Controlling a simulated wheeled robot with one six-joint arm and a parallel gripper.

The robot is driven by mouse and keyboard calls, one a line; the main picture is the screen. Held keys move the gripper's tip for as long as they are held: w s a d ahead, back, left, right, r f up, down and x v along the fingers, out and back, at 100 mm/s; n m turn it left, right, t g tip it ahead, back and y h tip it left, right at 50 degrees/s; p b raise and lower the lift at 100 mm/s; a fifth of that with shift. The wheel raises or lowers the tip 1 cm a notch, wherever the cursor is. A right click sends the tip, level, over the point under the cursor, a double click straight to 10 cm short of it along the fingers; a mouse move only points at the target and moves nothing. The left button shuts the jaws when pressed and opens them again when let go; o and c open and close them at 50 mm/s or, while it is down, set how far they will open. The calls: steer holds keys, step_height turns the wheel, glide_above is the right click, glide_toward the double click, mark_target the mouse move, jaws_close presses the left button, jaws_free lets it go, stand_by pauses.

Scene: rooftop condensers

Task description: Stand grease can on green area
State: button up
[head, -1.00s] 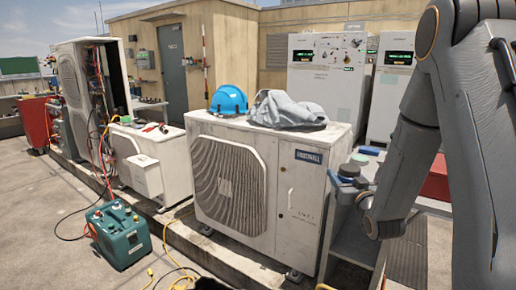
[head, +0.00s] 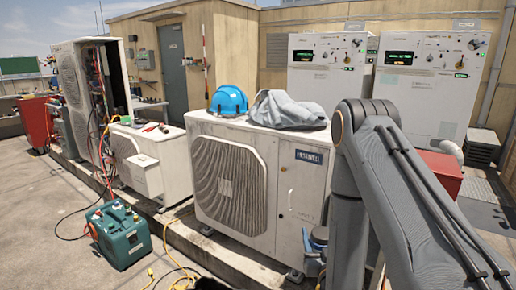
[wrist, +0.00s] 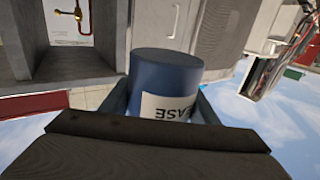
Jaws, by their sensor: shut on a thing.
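The grease can is a blue cylinder with a white label reading "EASE" in the wrist view (wrist: 165,68), where the picture is upside down. My gripper (wrist: 163,103) is shut on the can, with one finger on each side of it. In the head view my arm covers most of the gripper area; a small bluish shape shows at the arm's left edge by the white condenser, and I cannot tell if it is the can.
A white condenser (head: 300,200) stands close left of my arm, with a blue helmet (head: 229,101) and grey cloth (head: 288,110) on top. A red box (head: 440,172) is behind my arm. A grey shelf unit (wrist: 85,68) is near the can. A teal case (head: 120,235) sits on the floor.

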steer(key=s+f, duration=0.2)
steer(key=f, duration=0.1)
steer(key=s+f, duration=0.1)
steer(key=shift+f, duration=0.25)
steer(key=shift+s+f, duration=0.25)
steer(key=shift+f, duration=0.05)
